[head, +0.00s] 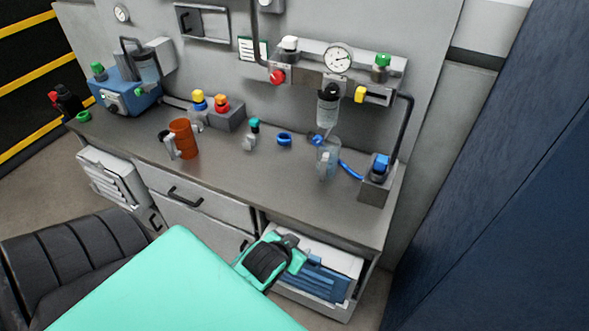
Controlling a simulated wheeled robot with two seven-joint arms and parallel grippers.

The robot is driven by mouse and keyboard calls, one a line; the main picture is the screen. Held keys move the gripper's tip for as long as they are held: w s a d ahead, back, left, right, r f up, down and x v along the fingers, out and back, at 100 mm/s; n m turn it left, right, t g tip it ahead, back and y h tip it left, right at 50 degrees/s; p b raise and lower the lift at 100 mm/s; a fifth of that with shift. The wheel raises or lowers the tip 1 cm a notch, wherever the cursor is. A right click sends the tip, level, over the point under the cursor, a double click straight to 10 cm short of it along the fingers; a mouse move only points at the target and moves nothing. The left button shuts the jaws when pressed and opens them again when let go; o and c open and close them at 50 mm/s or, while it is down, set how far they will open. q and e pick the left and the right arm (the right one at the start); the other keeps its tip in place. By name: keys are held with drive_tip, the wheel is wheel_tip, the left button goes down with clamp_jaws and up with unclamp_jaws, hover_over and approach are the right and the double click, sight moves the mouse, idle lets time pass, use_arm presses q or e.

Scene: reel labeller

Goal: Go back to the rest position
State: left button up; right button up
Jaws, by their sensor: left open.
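My left arm, teal and black, comes in from the lower left across the front of the bench. My left gripper (291,252) is at the lower middle, in front of the bench's front edge and over the open lower drawer (347,291). It is open, and I see nothing held in it. Its fingertips are small and partly hidden by its own body. My right gripper is not in view.
The grey workbench (222,172) holds a brown jug (182,139), a clear beaker (329,157), a blue device (127,97) and coloured-cap valves. A gauge (338,58) sits on the back panel. A dark blue panel (500,200) stands at the right. The bench's middle front is clear.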

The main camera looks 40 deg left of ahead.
use_arm(q)
drive_tip(key=shift+s+d+f+g, duration=0.3)
drive_tip(key=shift+s+f, duration=0.05)
drive_tip(key=shift+s, duration=0.15)
drive_tip(key=s+d+f+g, duration=0.1)
drive_tip(key=s+f, duration=0.2)
drive_tip(key=f, duration=0.7)
drive_tip(key=s+d+f+m+g+h, duration=0.1)
drive_tip(key=s+f, duration=0.1)
drive_tip(key=f, duration=0.7)
drive_tip(key=s+d+f+g, duration=0.1)
drive_tip(key=s+f, duration=0.2)
drive_tip(key=f, duration=0.7)
drive_tip(key=s+f+g, duration=0.2)
drive_tip(key=s+f, duration=0.7)
drive_tip(key=s, duration=0.3)
drive_tip(key=s+f+m+g, duration=0.1)
drive_tip(key=s+f+g, duration=0.1)
drive_tip(key=s+f, duration=0.7)
drive_tip(key=s, duration=0.3)
drive_tip(key=shift+s+a+f+h, duration=0.3)
drive_tip(key=shift+a, duration=0.1)
